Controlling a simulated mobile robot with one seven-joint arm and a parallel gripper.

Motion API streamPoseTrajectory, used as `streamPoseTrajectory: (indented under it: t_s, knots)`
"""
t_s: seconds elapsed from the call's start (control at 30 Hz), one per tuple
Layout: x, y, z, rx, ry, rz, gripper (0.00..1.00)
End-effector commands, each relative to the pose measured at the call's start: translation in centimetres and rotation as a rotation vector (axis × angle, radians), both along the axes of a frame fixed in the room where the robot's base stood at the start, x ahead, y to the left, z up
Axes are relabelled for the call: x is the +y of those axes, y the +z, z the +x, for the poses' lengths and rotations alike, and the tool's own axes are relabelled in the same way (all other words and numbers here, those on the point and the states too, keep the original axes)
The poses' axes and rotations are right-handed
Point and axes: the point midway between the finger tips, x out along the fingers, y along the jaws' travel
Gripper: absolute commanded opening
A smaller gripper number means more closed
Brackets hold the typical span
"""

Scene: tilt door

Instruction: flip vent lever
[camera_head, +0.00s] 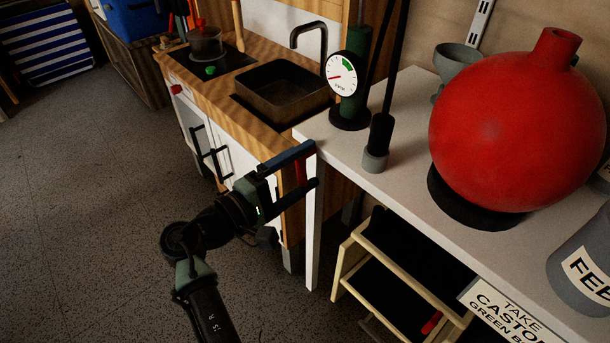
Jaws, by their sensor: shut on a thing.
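My gripper (314,165) is at the left front corner of the white table, its fingers pointing right. A small red piece (300,170) shows between the two fingers, and they are shut on it. I cannot tell for sure whether this red piece is the vent lever, as the fingers and gripper body hide most of it. A round gauge (341,76) with a white face, green zone and red needle stands on a dark green stand behind the gripper.
The white table (405,195) carries a black rod with a grey foot (376,150), a large red round vessel (515,125) and a grey bucket (585,260). A wooden step frame (352,262) stands below. A toy kitchen with a sink (285,88) is behind. Floor at left is clear.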

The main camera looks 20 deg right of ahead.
Motion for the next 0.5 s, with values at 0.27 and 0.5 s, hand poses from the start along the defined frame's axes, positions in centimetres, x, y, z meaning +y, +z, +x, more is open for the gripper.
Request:
streamPoseTrajectory:
  t_s: [0.27,0.5]
  knots:
    - [0.20,-0.36,0.24,-0.115,0.000,0.045,0.34]
    - [0.23,-0.26,0.32,-0.151,0.000,0.058,0.34]
